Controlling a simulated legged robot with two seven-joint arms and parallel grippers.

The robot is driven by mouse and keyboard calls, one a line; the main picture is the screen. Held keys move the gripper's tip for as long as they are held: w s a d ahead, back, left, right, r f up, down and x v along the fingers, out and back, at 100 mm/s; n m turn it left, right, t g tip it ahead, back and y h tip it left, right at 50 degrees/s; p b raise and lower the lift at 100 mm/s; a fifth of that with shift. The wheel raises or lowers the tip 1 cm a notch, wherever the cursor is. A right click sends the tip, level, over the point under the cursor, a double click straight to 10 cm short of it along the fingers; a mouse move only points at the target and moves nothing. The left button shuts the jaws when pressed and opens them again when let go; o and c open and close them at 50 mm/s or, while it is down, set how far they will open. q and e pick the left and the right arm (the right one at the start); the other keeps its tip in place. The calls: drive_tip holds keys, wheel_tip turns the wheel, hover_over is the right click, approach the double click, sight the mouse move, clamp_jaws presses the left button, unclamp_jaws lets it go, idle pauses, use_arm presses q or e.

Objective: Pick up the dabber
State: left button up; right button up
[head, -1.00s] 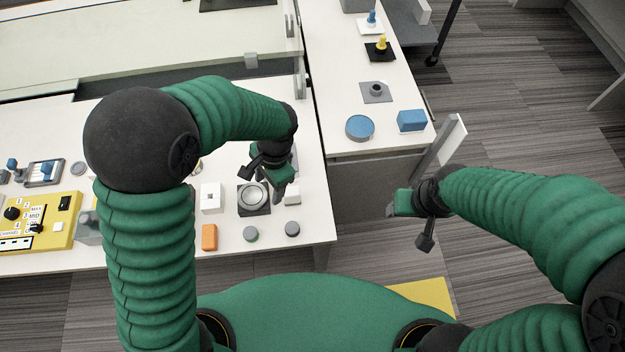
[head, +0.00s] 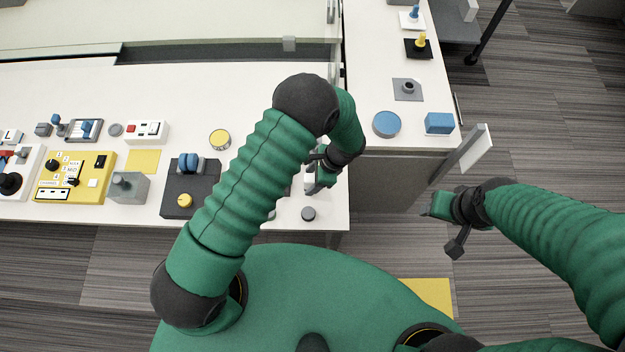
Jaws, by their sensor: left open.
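My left gripper (head: 319,174) is open, over the front right corner of the near white table (head: 328,222). A small white block (head: 309,179) shows just beside and below its fingers; contact cannot be told. A small dark grey round piece (head: 308,214) lies nearer the table's front edge, apart from the gripper. I cannot tell for sure which thing is the dabber. My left forearm hides the dish on its dark square base and the orange block. My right gripper (head: 446,222) hangs over the floor at the right, away from the tables; its jaw state is unclear.
A black unit with blue rollers (head: 190,163), a grey box (head: 128,187) and a yellow control panel (head: 75,177) stand on the left. The side table holds a blue disc (head: 386,124), a blue block (head: 439,123) and a grey plate (head: 407,89).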

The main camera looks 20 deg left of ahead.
use_arm(q)
drive_tip(key=shift+x, duration=1.25)
drive_tip(key=shift+w+f, duration=0.15)
drive_tip(key=shift+f, duration=0.1)
drive_tip(key=shift+a, duration=0.1)
drive_tip(key=c, duration=0.6)
clamp_jaws()
drive_tip(key=shift+r, duration=0.2)
